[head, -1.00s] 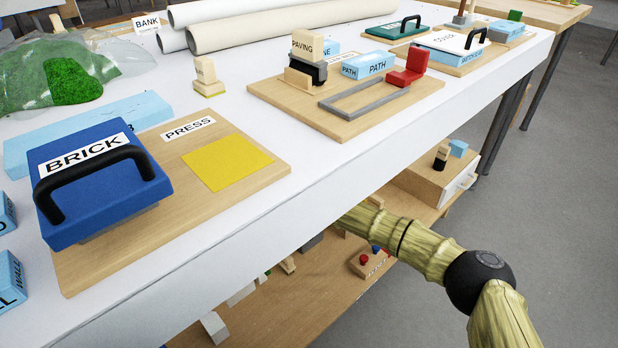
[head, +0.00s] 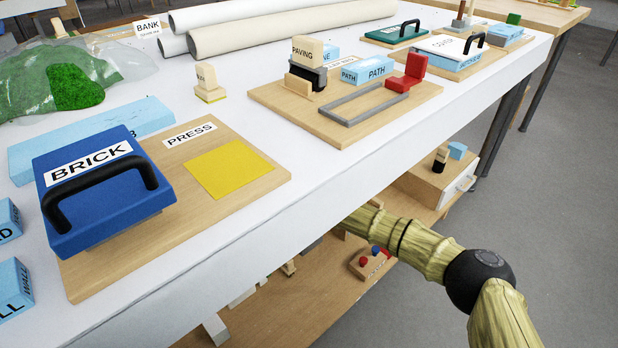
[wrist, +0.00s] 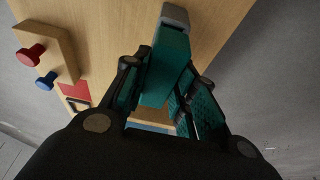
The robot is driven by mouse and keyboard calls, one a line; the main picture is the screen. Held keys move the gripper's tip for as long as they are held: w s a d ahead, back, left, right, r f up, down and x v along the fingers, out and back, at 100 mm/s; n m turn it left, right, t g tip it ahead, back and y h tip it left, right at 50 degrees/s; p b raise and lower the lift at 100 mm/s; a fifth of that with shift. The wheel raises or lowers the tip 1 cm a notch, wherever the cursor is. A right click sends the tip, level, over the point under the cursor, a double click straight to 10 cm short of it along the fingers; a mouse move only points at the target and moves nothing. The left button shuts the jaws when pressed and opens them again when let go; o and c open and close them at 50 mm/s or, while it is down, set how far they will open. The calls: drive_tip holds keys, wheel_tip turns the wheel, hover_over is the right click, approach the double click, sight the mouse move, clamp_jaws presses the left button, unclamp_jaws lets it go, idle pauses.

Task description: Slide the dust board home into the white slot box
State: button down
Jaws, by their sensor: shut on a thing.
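In the wrist view, my gripper (wrist: 160,100) is shut on a flat teal piece with a grey end (wrist: 166,62), which I take to be the dust board. The piece points away from my gripper, over a wooden surface. In the head view, my arm reaches under the tabletop and my gripper is hidden there. I cannot make out the white slot box for certain in either view. A pale piece (head: 216,328) on the lower shelf is mostly cut off by the table edge.
A wooden block with red and blue knobs (wrist: 45,58) is beside my gripper; it also shows on the lower shelf (head: 371,262). The white tabletop (head: 330,185) overhangs this shelf. A wooden drawer box (head: 436,183) is farther right. Grey floor at right is clear.

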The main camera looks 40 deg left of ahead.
drive_tip(key=shift+r+p, duration=0.35)
idle(0.3)
drive_tip(key=shift+r+p, duration=2.25)
drive_tip(key=shift+r, duration=0.5)
drive_tip(key=shift+f+b, duration=2.65)
drive_tip(key=shift+f, duration=0.9)
drive_tip(key=c, duration=1.1)
unclamp_jaws()
drive_tip(key=shift+r, duration=0.15)
